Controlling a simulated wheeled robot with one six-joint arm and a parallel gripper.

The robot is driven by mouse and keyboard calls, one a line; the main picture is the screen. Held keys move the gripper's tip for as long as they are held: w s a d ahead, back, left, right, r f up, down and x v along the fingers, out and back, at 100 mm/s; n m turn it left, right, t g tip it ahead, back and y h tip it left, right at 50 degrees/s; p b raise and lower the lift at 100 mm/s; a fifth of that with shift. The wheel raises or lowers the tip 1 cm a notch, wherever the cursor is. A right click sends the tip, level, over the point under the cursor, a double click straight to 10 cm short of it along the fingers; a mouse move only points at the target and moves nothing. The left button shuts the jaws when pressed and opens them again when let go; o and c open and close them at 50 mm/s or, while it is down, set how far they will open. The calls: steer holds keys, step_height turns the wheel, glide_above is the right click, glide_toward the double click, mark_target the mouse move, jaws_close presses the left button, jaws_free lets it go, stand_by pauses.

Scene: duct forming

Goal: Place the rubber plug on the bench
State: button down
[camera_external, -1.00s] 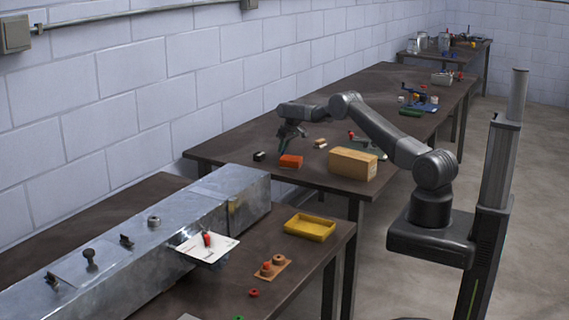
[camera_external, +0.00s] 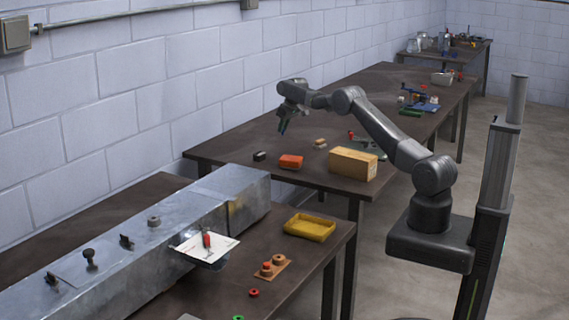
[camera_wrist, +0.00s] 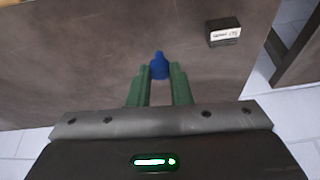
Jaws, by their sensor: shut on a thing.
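A small blue piece with a narrow tip, seemingly the rubber plug (camera_wrist: 160,62), sits between the green fingertips of my gripper (camera_wrist: 160,72) in the wrist view. My gripper is shut on it, and the fingers hide its lower part. In the external view my gripper (camera_external: 283,128) hangs over the far left part of the dark brown bench (camera_external: 225,153), fingers pointing down and apart from the top. The plug is too small to make out there. The bench top (camera_wrist: 85,50) fills most of the wrist view.
The black block (camera_wrist: 224,32) also shows at the wrist view's upper right. Bare bench lies left of my gripper. A wall runs behind.

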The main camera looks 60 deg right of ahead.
steer(key=shift+a+r, duration=0.1)
steer(key=shift+a, duration=0.15)
steer(key=s+a+f, duration=0.3)
steer(key=a, duration=0.7)
steer(key=s+a+f, duration=0.3)
steer(key=s+a, duration=0.1)
steer(key=a, duration=0.7)
steer(key=s+a+f+n, duration=0.1)
steer(key=s+a, duration=0.5)
steer(key=s, duration=0.3)
steer(key=s+a+f+n, duration=0.1)
steer(key=s+a+f, duration=0.1)
steer(key=s+a, duration=0.5)
steer(key=shift+s+a+y, duration=0.2)
steer(key=shift+s+y, duration=0.2)
steer(key=shift+s, duration=0.65)
